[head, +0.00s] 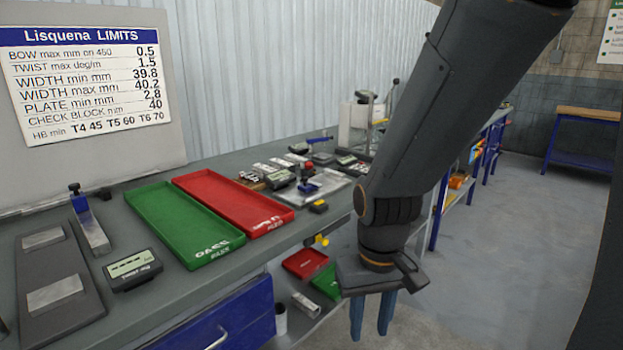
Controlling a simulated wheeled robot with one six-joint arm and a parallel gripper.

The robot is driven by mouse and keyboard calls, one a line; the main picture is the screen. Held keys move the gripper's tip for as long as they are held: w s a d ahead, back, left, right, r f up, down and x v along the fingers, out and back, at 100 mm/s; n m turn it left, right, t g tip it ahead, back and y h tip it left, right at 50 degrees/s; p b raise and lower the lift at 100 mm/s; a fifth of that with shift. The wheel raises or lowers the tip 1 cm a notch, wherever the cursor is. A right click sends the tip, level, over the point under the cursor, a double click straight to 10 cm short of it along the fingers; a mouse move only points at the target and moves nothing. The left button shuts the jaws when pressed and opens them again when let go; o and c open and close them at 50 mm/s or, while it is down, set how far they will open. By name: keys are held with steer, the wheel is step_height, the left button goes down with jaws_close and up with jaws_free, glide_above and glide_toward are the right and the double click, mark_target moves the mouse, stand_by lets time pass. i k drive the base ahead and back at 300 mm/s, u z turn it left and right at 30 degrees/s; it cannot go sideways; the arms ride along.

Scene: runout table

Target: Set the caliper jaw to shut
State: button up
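My gripper (371,316) hangs pointing down in front of the table's edge, over the aisle. Its two blue fingers are apart, with nothing between them. I cannot pick out the caliper or its jaw for certain. A small blue-and-red fixture (308,187) sits on a metal plate (328,196) at the middle of the table, with a small display unit (281,179) to its left. Another blue piece (319,139) lies farther back. At this size I cannot tell whether any jaw is open or shut. My gripper touches none of these.
A green tray (166,197) and a red tray (222,186) lie side by side on the table (160,285). A display box (132,269) and a metal bar with a blue knob (91,231) stand at left. Small bins (305,263) sit below. The floor (500,220) at right is clear.

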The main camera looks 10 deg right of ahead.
mark_target(306, 186)
steer(key=z, duration=1.35)
steer(key=i, duration=0.95)
steer(key=u, duration=1.1)
